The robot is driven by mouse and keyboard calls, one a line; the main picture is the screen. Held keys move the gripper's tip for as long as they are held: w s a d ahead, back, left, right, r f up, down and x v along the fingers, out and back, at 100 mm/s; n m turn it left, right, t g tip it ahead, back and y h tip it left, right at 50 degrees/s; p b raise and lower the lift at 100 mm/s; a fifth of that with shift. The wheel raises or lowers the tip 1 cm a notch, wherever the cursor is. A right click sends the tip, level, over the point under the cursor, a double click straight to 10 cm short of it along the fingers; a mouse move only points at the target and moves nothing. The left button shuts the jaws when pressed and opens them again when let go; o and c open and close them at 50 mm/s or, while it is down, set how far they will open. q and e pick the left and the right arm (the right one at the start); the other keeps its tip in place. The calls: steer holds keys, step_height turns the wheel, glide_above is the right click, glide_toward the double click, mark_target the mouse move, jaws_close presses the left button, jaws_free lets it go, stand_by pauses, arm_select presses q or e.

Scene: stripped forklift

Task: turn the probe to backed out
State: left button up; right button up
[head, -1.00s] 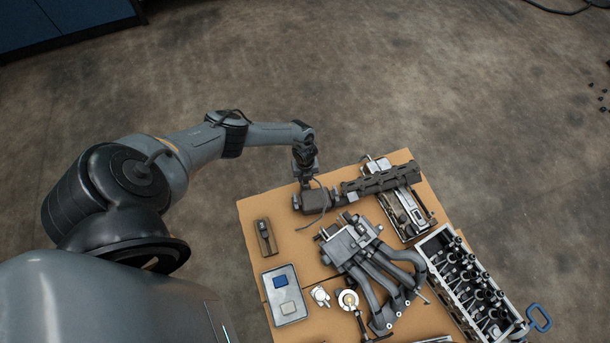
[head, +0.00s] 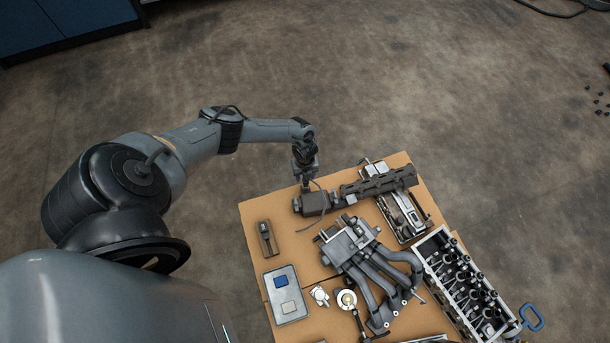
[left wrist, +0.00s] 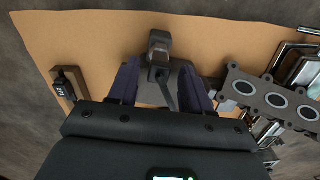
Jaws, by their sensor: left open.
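A dark grey housing (head: 315,203) lies near the far left edge of the brown board, with a thin dark cable (head: 310,227) curving off it. My left gripper (head: 305,187) is over this housing from above. In the left wrist view my left gripper (left wrist: 163,88) is open. Its two dark fingers stand on either side of a grey part with a short dark lever or stem (left wrist: 163,92) and a blocky end (left wrist: 159,44). I cannot tell for certain whether this is the probe, nor whether the fingers touch it. My right gripper is not in view.
A dark manifold rail with round ports (head: 378,184) adjoins the housing on the right. A small dark block (head: 265,238) is at the left.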

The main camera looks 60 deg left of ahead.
arm_select(q)
step_height(320, 180, up, 6)
steer(key=p, duration=0.3)
stand_by(0.3)
